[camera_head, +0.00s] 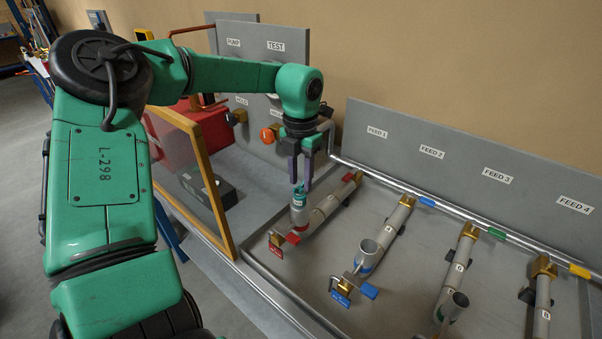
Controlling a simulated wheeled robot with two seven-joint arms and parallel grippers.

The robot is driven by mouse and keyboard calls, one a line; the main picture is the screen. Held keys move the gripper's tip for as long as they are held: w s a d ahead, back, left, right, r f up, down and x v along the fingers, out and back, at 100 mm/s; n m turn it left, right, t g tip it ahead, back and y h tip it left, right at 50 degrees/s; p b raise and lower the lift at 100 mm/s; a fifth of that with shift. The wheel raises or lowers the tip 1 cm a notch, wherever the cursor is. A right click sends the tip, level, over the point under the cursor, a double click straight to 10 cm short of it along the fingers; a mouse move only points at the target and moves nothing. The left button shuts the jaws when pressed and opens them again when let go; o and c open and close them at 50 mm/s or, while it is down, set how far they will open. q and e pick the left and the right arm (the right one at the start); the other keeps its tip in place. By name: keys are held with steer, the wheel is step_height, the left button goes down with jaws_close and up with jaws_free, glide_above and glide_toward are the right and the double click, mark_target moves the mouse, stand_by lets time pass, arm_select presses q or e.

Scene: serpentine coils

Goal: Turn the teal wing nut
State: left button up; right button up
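The teal wing nut (299,192) shows as a small teal piece at the top of the upright grey cylinder (299,213) on the leftmost pipe, under FEED 1. My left gripper (301,181) points down right over it. Its two dark purple fingers stand apart, with a gap between them, and the tips are close to the nut. I cannot tell whether they touch it. The fingers partly cover the view behind. My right gripper is not in view.
Several pipes with brass fittings lie on a grey tray (410,290); the second has an open cup (368,257). A wooden frame (205,180) stands close left of the nut. The labelled grey panel (450,165) rises behind. A red box (200,135) stands at the back left.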

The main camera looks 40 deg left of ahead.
arm_select(q)
steer(key=shift+s+f, duration=0.1)
steer(key=shift+s, duration=0.3)
steer(key=shift+w, duration=0.1)
jaws_close()
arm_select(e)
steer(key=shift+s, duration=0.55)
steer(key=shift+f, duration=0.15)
